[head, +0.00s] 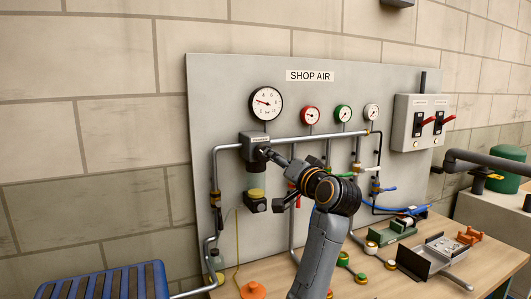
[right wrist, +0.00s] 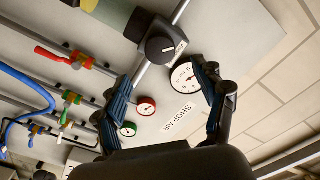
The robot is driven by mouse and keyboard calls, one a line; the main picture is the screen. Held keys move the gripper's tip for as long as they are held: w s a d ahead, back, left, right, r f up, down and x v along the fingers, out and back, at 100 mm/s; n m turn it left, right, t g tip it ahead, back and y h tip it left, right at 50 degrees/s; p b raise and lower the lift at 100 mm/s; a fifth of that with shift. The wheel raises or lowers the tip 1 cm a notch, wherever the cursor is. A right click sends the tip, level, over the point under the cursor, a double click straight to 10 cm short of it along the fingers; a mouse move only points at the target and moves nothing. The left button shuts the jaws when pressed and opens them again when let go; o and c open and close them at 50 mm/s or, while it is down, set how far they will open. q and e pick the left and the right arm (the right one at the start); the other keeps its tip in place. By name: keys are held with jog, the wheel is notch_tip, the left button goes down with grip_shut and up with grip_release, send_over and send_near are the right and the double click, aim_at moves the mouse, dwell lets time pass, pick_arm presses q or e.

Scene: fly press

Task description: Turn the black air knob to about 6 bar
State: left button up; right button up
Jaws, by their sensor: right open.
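The black air knob (right wrist: 160,48) sits on the regulator's dark square body in the right wrist view, with a pale mark on its face. In the head view the regulator (head: 254,139) is below the large white gauge (head: 265,104), whose red needle points left and slightly up; I cannot read its value surely. My right gripper (right wrist: 161,69) is open, with a finger to each side below the knob in its wrist view and nothing between them. In the head view the right gripper (head: 274,160) is close to the knob and partly hides it; contact cannot be told. My left gripper is not in view.
The SHOP AIR panel (head: 226,83) carries pipes and smaller gauges, red (head: 309,116), green (head: 343,114) and white (head: 371,112). Red-handled switches (head: 421,122) are at right. The wooden bench (head: 390,284) holds a metal tray (head: 440,256) and fittings.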

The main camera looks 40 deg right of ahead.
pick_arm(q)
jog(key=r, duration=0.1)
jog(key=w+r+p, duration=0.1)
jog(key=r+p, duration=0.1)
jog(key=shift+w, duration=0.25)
pick_arm(e)
jog(key=x, duration=0.9)
jog(key=shift+f, duration=0.1)
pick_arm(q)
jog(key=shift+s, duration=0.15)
pick_arm(e)
jog(key=shift+a, duration=0.1)
jog(key=c, duration=1.2)
